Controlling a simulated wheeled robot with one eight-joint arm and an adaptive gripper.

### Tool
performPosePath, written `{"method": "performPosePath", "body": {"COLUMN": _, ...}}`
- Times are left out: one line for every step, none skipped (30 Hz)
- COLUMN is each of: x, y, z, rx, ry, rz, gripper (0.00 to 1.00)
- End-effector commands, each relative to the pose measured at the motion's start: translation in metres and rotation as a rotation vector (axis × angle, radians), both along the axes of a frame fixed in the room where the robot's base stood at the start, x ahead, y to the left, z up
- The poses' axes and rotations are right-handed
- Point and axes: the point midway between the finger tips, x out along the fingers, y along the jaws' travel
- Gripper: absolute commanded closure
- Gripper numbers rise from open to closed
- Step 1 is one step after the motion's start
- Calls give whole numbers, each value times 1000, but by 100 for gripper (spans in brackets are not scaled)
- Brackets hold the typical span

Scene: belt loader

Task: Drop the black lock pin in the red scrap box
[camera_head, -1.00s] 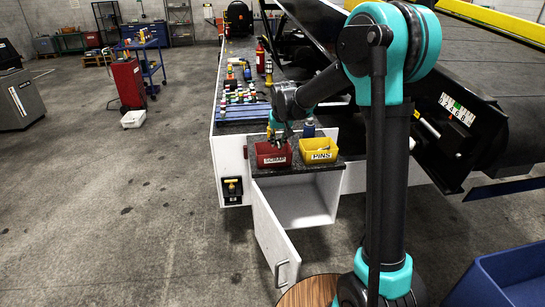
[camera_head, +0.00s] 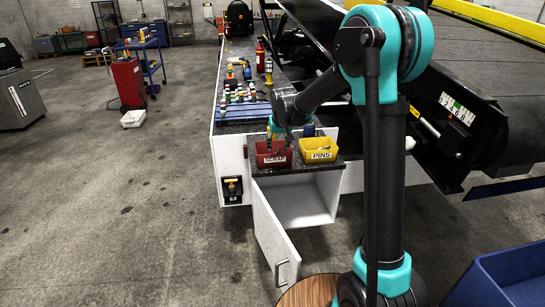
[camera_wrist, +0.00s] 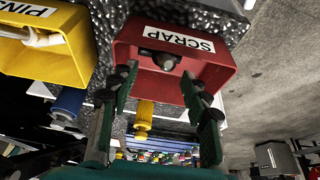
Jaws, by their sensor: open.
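The red scrap box (camera_head: 272,161), labelled SCRAP, stands on the dark speckled counter. It also shows in the wrist view (camera_wrist: 218,72), close to the fingertips. My gripper (camera_wrist: 163,86) is open, its green fingers apart at the mouth of the red box, with nothing gripped between them. A dark piece with a brownish round end (camera_wrist: 164,61) lies inside the red box, between and beyond the fingertips. It may be the black lock pin, but I cannot tell for certain. In the head view my gripper (camera_head: 277,141) is just over the red box, and its fingers are hard to make out.
A yellow box (camera_head: 318,150) labelled PINS stands right of the red box and holds a pale pin (camera_wrist: 42,38). Coloured items crowd the bench behind. A white cabinet door (camera_head: 275,235) hangs open below the counter. Floor on the left is mostly clear.

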Motion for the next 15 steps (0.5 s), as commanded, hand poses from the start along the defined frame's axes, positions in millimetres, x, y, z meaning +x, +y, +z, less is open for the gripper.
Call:
{"method": "performPosePath", "body": {"x": 0, "y": 0, "z": 0, "rx": 0, "ry": 0, "rz": 0, "gripper": 53}}
{"method": "performPosePath", "body": {"x": 0, "y": 0, "z": 1, "rx": 0, "ry": 0, "rz": 0, "gripper": 53}}
{"method": "performPosePath", "body": {"x": -1, "y": 0, "z": 2, "rx": 0, "ry": 0, "rz": 0, "gripper": 53}}
{"method": "performPosePath", "body": {"x": -1, "y": 0, "z": 3, "rx": 0, "ry": 0, "rz": 0, "gripper": 53}}
{"method": "performPosePath", "body": {"x": -2, "y": 0, "z": 5, "rx": 0, "ry": 0, "rz": 0, "gripper": 53}}
{"method": "performPosePath", "body": {"x": -3, "y": -1, "z": 9, "rx": 0, "ry": 0, "rz": 0, "gripper": 53}}
{"method": "performPosePath", "body": {"x": -5, "y": -1, "z": 12, "rx": 0, "ry": 0, "rz": 0, "gripper": 53}}
{"method": "performPosePath", "body": {"x": -7, "y": -1, "z": 16, "rx": 0, "ry": 0, "rz": 0, "gripper": 53}}
{"method": "performPosePath", "body": {"x": -9, "y": -2, "z": 22, "rx": 0, "ry": 0, "rz": 0, "gripper": 53}}
{"method": "performPosePath", "body": {"x": -11, "y": -2, "z": 27, "rx": 0, "ry": 0, "rz": 0, "gripper": 53}}
{"method": "performPosePath", "body": {"x": -14, "y": -3, "z": 33, "rx": 0, "ry": 0, "rz": 0, "gripper": 53}}
{"method": "performPosePath", "body": {"x": -17, "y": -3, "z": 41, "rx": 0, "ry": 0, "rz": 0, "gripper": 53}}
{"method": "performPosePath", "body": {"x": -19, "y": -4, "z": 46, "rx": 0, "ry": 0, "rz": 0, "gripper": 53}}
{"method": "performPosePath", "body": {"x": -22, "y": -4, "z": 52, "rx": 0, "ry": 0, "rz": 0, "gripper": 53}}
{"method": "performPosePath", "body": {"x": -25, "y": -5, "z": 60, "rx": 0, "ry": 0, "rz": 0, "gripper": 53}}
